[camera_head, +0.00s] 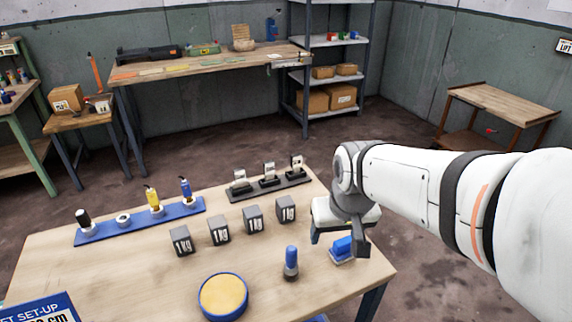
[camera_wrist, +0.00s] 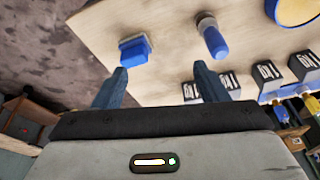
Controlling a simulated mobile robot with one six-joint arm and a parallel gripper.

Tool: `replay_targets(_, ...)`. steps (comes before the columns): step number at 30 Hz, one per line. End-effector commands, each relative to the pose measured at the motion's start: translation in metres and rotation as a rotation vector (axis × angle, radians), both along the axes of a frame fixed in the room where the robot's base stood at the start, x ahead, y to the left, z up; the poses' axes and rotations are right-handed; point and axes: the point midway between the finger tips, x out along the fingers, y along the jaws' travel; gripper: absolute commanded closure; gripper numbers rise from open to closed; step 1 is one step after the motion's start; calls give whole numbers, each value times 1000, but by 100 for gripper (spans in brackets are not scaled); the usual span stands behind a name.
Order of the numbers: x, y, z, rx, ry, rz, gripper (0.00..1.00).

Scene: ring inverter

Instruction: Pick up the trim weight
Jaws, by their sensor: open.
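Several dark grey blocks marked "1 kg" stand in a row on the wooden table, among them a left one (camera_head: 182,241) and a right one (camera_head: 285,209); I cannot tell which thing is the trim weight. Some blocks also show at the right of the wrist view (camera_wrist: 268,75). A small upright piece with a blue top and grey base (camera_head: 291,262) stands nearer the front. A blue brush-like block (camera_head: 343,248) lies near the right edge. My gripper (camera_head: 338,238) is open and empty above the table, by the blue brush-like block, right of the blocks.
A round yellow pad with blue rim (camera_head: 223,297) lies at the front. A blue rack (camera_head: 110,231) with several tools and a dark rack (camera_head: 250,194) with clamp-like pieces stand behind the blocks. A sign (camera_head: 40,310) is at the front left. Bare tabletop lies between.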

Motion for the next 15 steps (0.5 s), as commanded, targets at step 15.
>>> replay_targets(15,172,80,-47,19,-112,235,34)
